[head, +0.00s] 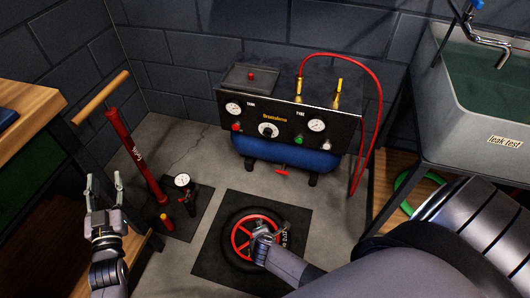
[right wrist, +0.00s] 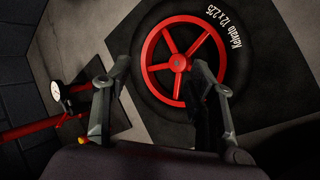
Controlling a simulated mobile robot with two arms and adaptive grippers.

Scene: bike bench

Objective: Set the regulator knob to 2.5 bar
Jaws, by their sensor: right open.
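The compressor (head: 288,120) stands against the back wall, with a dark front panel over a blue tank. The regulator knob (head: 268,130) is the round knob in the middle of the panel, between the tank gauge (head: 233,109) and the tyre gauge (head: 316,125). The needle readings are too small to tell. My left gripper (head: 104,188) is open and empty at the left, well away from the panel. My right gripper (head: 264,229) is over the red-rimmed wheel (head: 240,238), in front of and below the compressor. In the right wrist view its fingers (right wrist: 160,85) are apart with nothing held between them.
A red floor pump (head: 134,150) with a wooden handle and a gauge stands at the left. A red hose (head: 379,100) loops down the compressor's right side. A grey sink (head: 480,100) is at the right, a wooden bench (head: 25,95) at the left.

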